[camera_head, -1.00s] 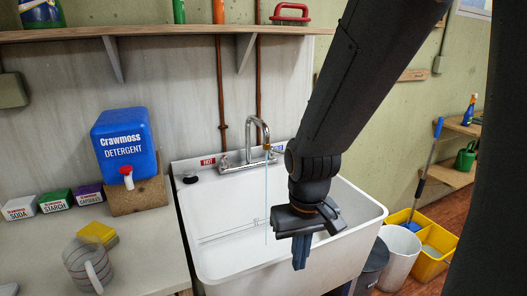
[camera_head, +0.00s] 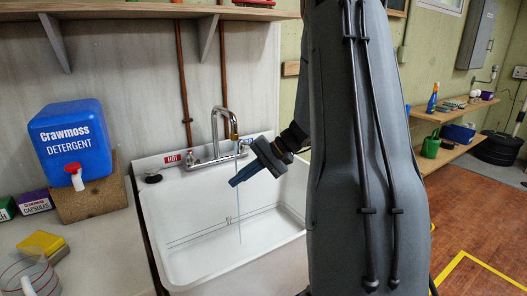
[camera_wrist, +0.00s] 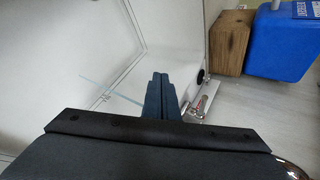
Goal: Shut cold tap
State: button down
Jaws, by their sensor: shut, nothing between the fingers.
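A chrome faucet (camera_head: 223,118) with a gooseneck spout stands at the back of the white sink (camera_head: 180,267), and a thin stream of water (camera_head: 239,215) runs from it. The hot tap sits by a red HOT label (camera_head: 172,159). The cold tap (camera_head: 244,147) shows only in part at the right end of the faucet, just behind my gripper. My gripper (camera_head: 232,183) is shut and empty, in front of the faucet, apart from the tap as far as I can tell. In the wrist view its closed fingers (camera_wrist: 159,82) point over the basin, with chrome fittings (camera_wrist: 205,103) to their right.
A blue detergent jug (camera_head: 70,140) stands on a wooden block (camera_head: 92,198) on the counter to the left. A black plug (camera_head: 153,178) sits on the sink's rim. A shelf (camera_head: 130,12) runs above. My arm blocks the sink's right side.

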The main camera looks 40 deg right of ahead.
jog(key=w+d+r+m+t+h+b, duration=0.15)
jog(key=d+t, duration=0.35)
jog(key=d, duration=0.9)
jog(key=w+d+r+m+t+b, duration=0.1)
jog(key=w+d+r+t, duration=0.3)
jog(key=d, duration=0.9)
jog(key=w+a+f+t+p, duration=0.1)
jog(key=w+a+f+p, duration=0.1)
jog(key=w+a, duration=0.4)
jog(key=shift+w+a+f+p, duration=0.2)
jog(key=shift+a+p, duration=0.6)
jog(key=shift+a, duration=0.3)
